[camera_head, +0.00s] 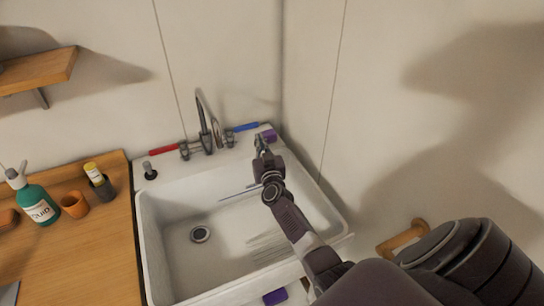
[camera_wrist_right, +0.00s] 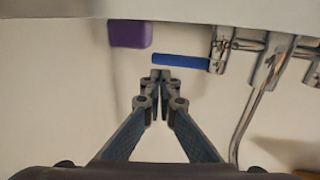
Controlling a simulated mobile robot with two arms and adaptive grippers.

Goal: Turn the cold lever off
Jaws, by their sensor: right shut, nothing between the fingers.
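The blue cold lever (camera_head: 246,127) sits at the right side of the tap at the back of the white sink. It points right, toward the side wall. The red lever (camera_head: 164,149) is at the tap's left and points left. My right gripper (camera_head: 260,141) is over the back right of the sink, close to the blue lever's free end. In the right wrist view, the shut, empty fingertips (camera_wrist_right: 161,75) appear just below the free end of the blue lever (camera_wrist_right: 180,61). Whether they touch it is unclear. My left gripper is out of view.
A purple block (camera_head: 269,136) lies on the back right sink corner, beside my right gripper; it also shows in the right wrist view (camera_wrist_right: 130,34). The metal spout (camera_head: 204,128) rises left of the lever. A wall stands close on the right. Bottle (camera_head: 38,204) and cups stand left.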

